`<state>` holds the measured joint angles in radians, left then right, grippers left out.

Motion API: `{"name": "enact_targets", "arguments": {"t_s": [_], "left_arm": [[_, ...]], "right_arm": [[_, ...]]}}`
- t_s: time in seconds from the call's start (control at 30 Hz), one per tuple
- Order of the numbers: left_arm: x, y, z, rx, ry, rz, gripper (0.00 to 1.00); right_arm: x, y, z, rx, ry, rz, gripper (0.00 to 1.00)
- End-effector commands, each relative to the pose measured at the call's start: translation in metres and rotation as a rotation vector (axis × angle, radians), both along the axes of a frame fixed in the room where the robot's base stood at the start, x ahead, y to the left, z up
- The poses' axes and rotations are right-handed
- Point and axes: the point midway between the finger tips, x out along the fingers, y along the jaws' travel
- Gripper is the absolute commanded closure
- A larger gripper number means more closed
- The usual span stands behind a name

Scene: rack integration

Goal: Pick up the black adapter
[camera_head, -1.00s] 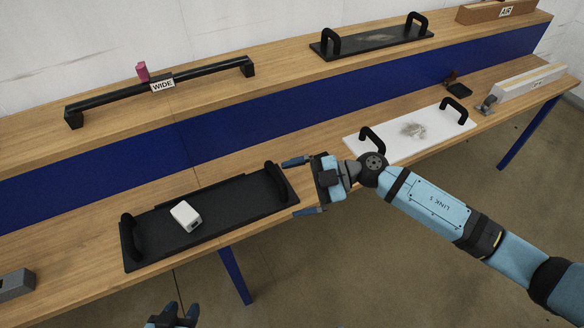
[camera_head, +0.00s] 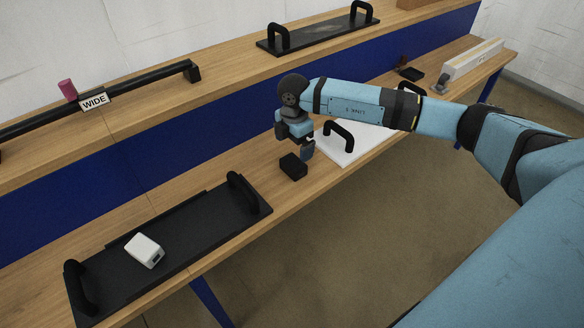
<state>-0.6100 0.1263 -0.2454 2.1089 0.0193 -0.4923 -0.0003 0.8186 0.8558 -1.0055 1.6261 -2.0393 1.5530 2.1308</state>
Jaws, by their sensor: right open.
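The black adapter (camera_head: 293,167) is a small dark block on the wooden bench, between the black tray and the white tray. My right gripper (camera_head: 294,148) points down just above and behind it, with its jaws open. One grey finger shows close to the adapter's right side; the other is mostly hidden by the gripper body. I cannot tell whether a finger touches the adapter. My left gripper is out of view.
A black tray (camera_head: 196,232) with upright handles holds a white adapter (camera_head: 145,250) at the left. A white tray (camera_head: 345,150) lies partly behind my right arm. A raised shelf carries a long black bar (camera_head: 140,92) and another black tray (camera_head: 318,35).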

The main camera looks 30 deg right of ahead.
Motion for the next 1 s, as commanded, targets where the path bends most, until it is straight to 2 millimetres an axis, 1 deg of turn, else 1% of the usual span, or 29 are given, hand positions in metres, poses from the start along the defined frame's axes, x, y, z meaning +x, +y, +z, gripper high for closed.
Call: {"name": "enact_targets", "arguments": {"t_s": [0.03, 0.1, 0.27, 0.37, 0.6, 0.7, 0.87, 0.97, 1.0], "left_arm": [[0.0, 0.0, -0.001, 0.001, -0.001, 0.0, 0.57], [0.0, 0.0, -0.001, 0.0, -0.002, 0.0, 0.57], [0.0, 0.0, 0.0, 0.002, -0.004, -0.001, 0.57], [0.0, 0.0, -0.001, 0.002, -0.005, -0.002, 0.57], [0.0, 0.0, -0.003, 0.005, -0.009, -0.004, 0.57], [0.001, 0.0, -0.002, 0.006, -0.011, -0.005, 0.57], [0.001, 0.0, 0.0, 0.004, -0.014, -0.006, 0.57], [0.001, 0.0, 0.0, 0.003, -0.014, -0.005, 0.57], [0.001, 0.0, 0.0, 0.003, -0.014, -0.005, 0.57]], "right_arm": [[0.0, 0.0, -0.008, 0.0, 0.001, 0.0, 0.0], [0.0, 0.0, -0.015, 0.001, 0.001, 0.0, 0.0], [-0.001, 0.0, -0.023, 0.002, 0.001, 0.001, 0.0], [-0.001, 0.001, -0.032, 0.002, 0.001, 0.001, 0.0], [-0.002, 0.002, -0.067, 0.002, 0.002, 0.001, 0.0], [-0.002, 0.001, -0.073, 0.002, 0.0, 0.0, 0.0], [-0.002, 0.002, -0.072, 0.003, -0.001, 0.001, 0.0], [-0.002, 0.001, -0.072, 0.003, -0.001, 0.001, 0.21], [-0.002, 0.002, -0.072, 0.003, -0.001, 0.001, 0.3]]}}
